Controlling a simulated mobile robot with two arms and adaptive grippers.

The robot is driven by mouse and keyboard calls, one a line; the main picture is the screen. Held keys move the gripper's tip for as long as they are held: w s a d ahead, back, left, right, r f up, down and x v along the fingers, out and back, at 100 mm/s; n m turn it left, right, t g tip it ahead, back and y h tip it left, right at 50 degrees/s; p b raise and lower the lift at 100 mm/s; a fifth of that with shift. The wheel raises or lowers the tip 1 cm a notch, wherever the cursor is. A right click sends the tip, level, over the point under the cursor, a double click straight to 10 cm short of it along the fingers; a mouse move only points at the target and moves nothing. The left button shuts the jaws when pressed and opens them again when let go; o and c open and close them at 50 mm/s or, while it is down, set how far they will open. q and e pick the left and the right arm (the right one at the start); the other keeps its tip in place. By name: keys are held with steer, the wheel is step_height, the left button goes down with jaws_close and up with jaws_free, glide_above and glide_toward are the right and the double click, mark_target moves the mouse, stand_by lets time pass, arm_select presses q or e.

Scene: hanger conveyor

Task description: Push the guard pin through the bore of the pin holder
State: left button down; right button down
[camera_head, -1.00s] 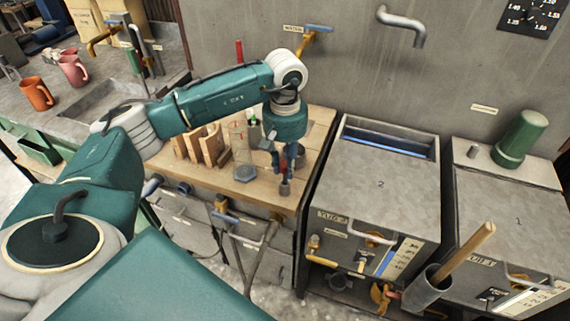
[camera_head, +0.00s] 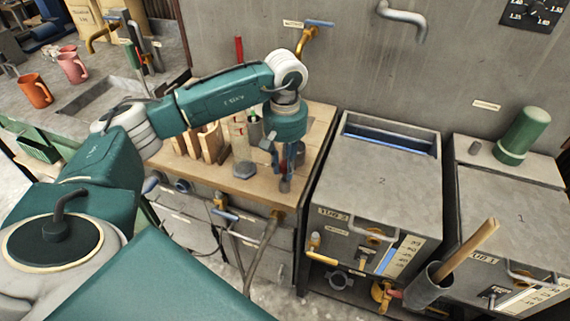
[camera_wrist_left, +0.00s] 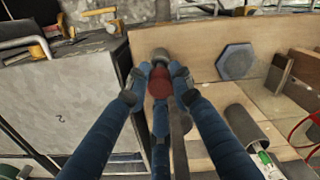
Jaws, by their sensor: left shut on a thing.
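My left gripper (camera_head: 286,180) points down over the front right part of the wooden bench. In the left wrist view its blue fingers (camera_wrist_left: 160,76) are shut around a red piece (camera_wrist_left: 158,86), which I take to be the guard pin. A round grey end (camera_wrist_left: 160,55) shows just beyond the fingertips, near the bench edge; I cannot tell whether it is the pin holder or part of the held piece. The fingers hide any bore, so I cannot tell whether the pin is in it. My right gripper is not in view.
A dark hexagonal block (camera_head: 245,170) lies on the bench (camera_head: 222,181), left of the gripper. Wooden racks (camera_head: 211,143) stand behind it. Grey tub 2 (camera_head: 378,185) is to the right, across a gap. Mugs (camera_head: 36,91) stand far left.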

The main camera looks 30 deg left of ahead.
arm_select(q)
steer(key=shift+f, duration=0.15)
stand_by(0.6)
steer(key=shift+f+b, duration=0.95)
steer(key=shift+f, duration=0.15)
stand_by(0.3)
steer(key=c, duration=1.8)
jaws_free()
steer(key=shift+o, duration=0.2)
steer(key=o, duration=0.6)
steer(key=shift+c, duration=0.2)
step_height(320, 180, up, 12)
steer(key=shift+r, duration=0.1)
